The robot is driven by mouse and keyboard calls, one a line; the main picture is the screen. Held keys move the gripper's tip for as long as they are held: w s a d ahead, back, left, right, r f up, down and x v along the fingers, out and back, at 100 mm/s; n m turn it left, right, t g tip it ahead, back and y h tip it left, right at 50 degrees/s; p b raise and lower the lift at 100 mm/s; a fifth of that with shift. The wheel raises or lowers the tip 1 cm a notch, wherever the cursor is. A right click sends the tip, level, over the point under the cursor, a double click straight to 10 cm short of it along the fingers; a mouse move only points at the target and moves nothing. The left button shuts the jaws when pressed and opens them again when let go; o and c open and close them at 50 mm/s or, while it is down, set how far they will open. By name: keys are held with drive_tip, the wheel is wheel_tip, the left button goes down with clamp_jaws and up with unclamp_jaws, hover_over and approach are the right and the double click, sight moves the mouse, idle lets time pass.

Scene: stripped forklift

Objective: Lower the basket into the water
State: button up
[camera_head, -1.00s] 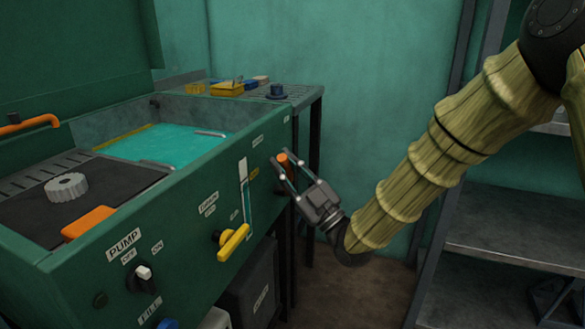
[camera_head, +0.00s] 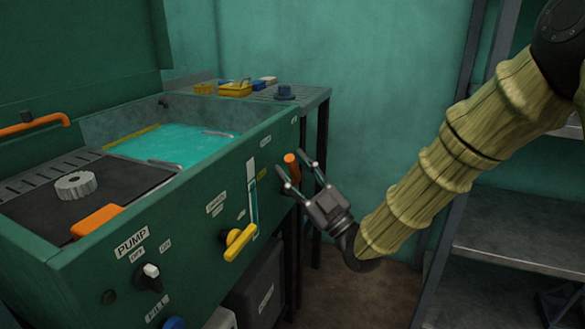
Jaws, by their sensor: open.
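The green washing tank (camera_head: 262,133) is on the left, with turquoise water (camera_head: 175,143) in its rear basin. Two grey bar handles, one at the near edge (camera_head: 165,163) and one at the far right (camera_head: 218,134) of the water, show at the surface. I cannot make out the basket itself. An orange-tipped lever (camera_head: 291,166) stands out at the right end of the front panel. My gripper (camera_head: 292,164) is open, with the orange tip appearing between its fingertips; I cannot tell whether they touch it.
A yellow valve handle (camera_head: 238,242), a pump knob (camera_head: 151,277) and a sight gauge (camera_head: 252,200) are on the front panel. An orange block (camera_head: 97,219) and a grey gear (camera_head: 76,185) are on the dark worktop. Metal shelving (camera_head: 515,235) stands at the right.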

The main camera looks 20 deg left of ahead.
drive_tip(key=v, duration=1.1)
drive_tip(key=shift+d, duration=0.15)
drive_tip(key=shift+f, duration=0.1)
drive_tip(key=d+f+m+t+h, duration=0.1)
drive_tip(key=d+f+m+h, duration=0.3)
drive_tip(key=f, duration=0.6)
drive_tip(key=d+f+m+h, duration=0.3)
drive_tip(key=d+f+h, duration=0.15)
drive_tip(key=f, duration=0.55)
drive_tip(key=d+f+m+t+h, duration=0.1)
drive_tip(key=d+f+m+h, duration=0.3)
drive_tip(key=f, duration=0.6)
drive_tip(key=s+d+f+m+g+h, duration=0.6)
drive_tip(key=s+d+f+h, duration=0.2)
drive_tip(key=s+d+f, duration=0.95)
drive_tip(key=s+d+f+m+g+h, duration=0.1)
drive_tip(key=s+d+f+m+g, duration=0.15)
drive_tip(key=s, duration=0.45)
drive_tip(key=s+d+f+m+g+h, duration=0.1)
drive_tip(key=s+d+f+g+h, duration=0.2)
drive_tip(key=s, duration=0.4)
wheel_tip(320, 180, up, 35)
drive_tip(key=d+y+p, duration=0.1)
drive_tip(key=p, duration=3.4)
drive_tip(key=shift+s+t, duration=0.2)
drive_tip(key=shift+t, duration=0.15)
